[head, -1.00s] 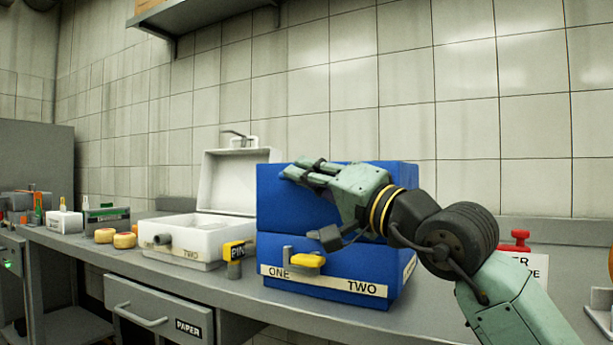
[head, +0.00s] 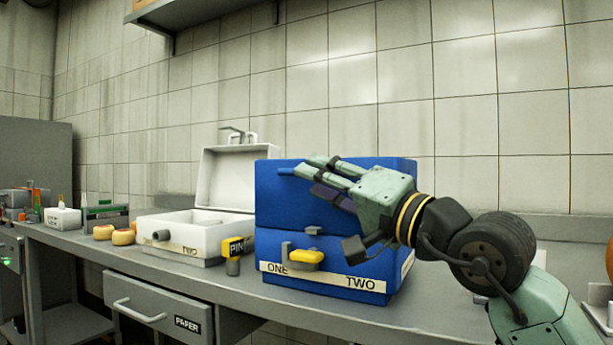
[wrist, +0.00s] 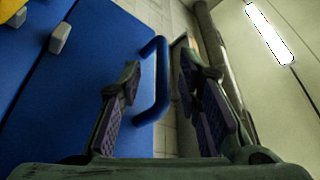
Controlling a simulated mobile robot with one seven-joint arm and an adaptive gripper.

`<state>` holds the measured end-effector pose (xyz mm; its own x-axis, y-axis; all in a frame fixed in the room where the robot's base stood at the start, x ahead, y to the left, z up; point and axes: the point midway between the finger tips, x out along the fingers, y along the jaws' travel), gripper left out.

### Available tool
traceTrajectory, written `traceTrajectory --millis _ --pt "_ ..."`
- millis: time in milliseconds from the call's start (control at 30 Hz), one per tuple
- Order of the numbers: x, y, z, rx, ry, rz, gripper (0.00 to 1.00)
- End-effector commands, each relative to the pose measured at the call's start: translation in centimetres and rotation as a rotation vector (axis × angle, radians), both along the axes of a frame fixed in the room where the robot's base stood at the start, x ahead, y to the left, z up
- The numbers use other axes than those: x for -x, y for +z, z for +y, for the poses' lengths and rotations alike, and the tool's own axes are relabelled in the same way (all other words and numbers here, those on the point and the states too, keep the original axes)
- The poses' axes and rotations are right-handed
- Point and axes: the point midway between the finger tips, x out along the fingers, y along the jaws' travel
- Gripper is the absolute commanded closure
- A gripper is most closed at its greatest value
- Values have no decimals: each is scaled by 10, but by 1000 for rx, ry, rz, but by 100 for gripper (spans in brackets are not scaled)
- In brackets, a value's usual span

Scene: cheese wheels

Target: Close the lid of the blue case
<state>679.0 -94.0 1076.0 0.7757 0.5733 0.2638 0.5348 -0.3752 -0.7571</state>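The blue case (head: 320,280) stands on the counter, its front labelled ONE and TWO. Its blue lid (head: 275,205) rises above the base; a dark seam between them shows in the wrist view, but I cannot tell whether the lid is fully down. A yellow latch (head: 305,257) is on the front. My gripper (head: 315,170) is in front of the lid's upper part and hides some of it. In the wrist view my gripper (wrist: 165,95) is open, with the blue handle (wrist: 160,80) between its fingers, not gripped.
An open white case (head: 185,240) with its lid upright stands left of the blue case. A yellow-and-grey PIN item (head: 233,250) sits between them. Yellow cheese wheels (head: 123,237) lie farther left. A tiled wall (head: 480,120) is behind.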

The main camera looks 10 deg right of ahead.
Motion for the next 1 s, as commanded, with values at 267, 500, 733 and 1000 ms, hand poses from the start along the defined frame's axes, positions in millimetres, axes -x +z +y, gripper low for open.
traceTrajectory --millis 267,500,733,1000 --pt "45 -16 -34 -1 -1 -1 68" --pt "62 -22 -45 0 1 0 68" --pt "64 -22 -46 1 0 0 68" --pt "63 -22 -46 1 0 -1 68"
